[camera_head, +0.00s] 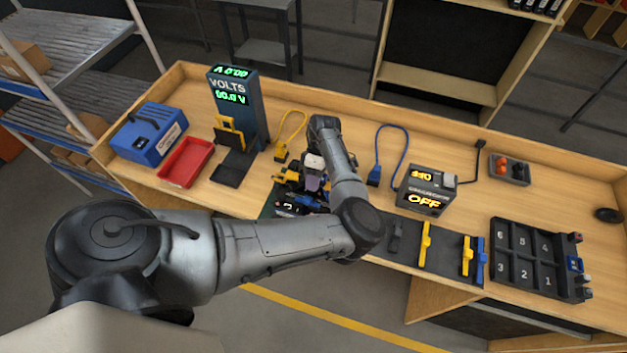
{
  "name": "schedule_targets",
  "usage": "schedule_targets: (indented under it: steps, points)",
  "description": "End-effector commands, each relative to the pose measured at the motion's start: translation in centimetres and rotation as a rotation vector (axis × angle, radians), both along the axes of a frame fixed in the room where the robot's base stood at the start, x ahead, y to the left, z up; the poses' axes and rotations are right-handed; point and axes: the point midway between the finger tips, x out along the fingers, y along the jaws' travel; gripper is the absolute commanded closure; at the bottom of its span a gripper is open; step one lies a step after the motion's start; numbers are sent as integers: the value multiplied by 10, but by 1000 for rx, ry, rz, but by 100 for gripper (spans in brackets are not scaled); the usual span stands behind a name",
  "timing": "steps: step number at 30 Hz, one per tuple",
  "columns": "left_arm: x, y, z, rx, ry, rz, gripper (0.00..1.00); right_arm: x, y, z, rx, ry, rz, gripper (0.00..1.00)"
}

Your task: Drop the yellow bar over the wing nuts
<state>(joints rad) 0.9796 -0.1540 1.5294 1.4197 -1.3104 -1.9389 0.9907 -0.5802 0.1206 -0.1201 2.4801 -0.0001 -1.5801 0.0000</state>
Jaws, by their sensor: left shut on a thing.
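My left arm comes in from the left, and its gripper (314,184) points down over a small cluster of dark parts near the bench's front edge. It is shut on what looks like the yellow bar (288,178), whose yellow part shows at the left of the fingers. The wrist and fingers hide much of this cluster. I cannot make out the wing nuts, nor whether the bar touches anything. My right gripper is not in view.
A numbered black tray (533,258), a power box (424,190), a volt meter stand (240,105), a red tray (186,163) and a blue case (148,135) stand around. Yellow and blue cables lie behind my gripper.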

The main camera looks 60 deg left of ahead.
Motion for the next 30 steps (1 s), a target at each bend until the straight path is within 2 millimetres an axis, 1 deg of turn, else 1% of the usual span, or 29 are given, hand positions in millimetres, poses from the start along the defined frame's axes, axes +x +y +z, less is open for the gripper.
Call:
schedule_targets:
  steps: [13,30]
  points:
    - [0,0,-11,0,0,1,100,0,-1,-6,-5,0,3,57]
    - [0,0,-25,0,0,1,100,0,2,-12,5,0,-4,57]
